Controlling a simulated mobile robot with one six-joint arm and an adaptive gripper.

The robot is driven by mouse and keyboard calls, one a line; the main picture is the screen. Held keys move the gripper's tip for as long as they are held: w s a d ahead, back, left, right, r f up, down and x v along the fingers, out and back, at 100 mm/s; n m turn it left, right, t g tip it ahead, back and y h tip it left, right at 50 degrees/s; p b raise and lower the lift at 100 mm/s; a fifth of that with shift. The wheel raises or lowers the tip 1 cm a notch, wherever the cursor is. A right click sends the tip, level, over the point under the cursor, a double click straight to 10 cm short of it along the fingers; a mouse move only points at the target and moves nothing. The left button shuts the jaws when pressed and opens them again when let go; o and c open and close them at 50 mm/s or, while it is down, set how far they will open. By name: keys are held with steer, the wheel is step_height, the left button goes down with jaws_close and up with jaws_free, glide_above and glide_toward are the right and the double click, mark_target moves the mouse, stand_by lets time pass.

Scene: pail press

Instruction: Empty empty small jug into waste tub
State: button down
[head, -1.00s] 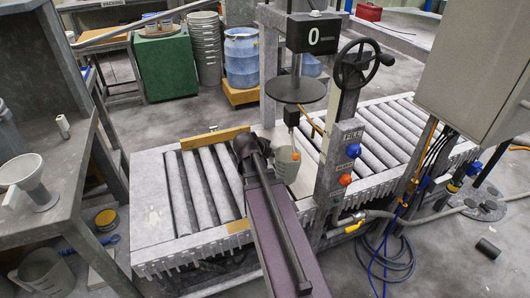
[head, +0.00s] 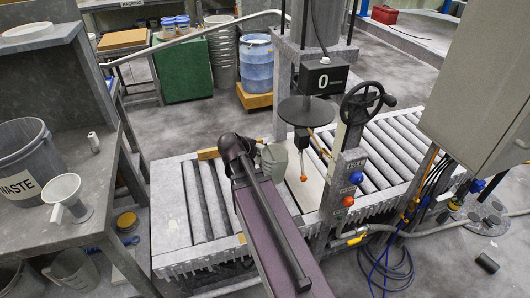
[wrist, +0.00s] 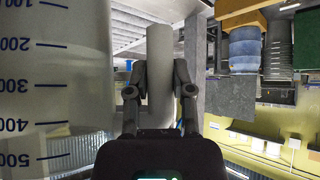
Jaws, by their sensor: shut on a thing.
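My gripper (head: 252,158) is shut on the handle of the small jug (head: 274,162), a pale grey-green jug held above the roller conveyor. In the wrist view the handle (wrist: 160,70) is between the fingers, and the jug's wall (wrist: 60,85) with blue marks from 100 to 500 fills the left side. The jug's inside cannot be seen. The waste tub (head: 24,158), a grey tub labelled WASTE, stands on the bench at the far left of the head view, partly cut off. It is well apart from my gripper.
The press plate (head: 306,111) and orange-tipped nozzle (head: 303,178) are just right of my held jug. Open floor (head: 180,124) lies behind the conveyor.

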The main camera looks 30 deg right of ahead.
steer(key=a+r+n+p, duration=0.1)
steer(key=a+r+p, duration=0.6)
steer(key=r+p, duration=0.4)
steer(key=a+r+n+t+p, duration=0.1)
steer(key=a+r+p, duration=0.6)
steer(key=r+p, duration=0.4)
steer(key=a+r+t+y+p, duration=0.1)
steer(key=a+r+p, duration=0.6)
steer(key=r+p, duration=0.4)
steer(key=shift+a+r+n+p, duration=0.3)
steer(key=shift+a+r+n, duration=0.1)
steer(key=shift+r, duration=0.45)
steer(key=shift+s, duration=0.2)
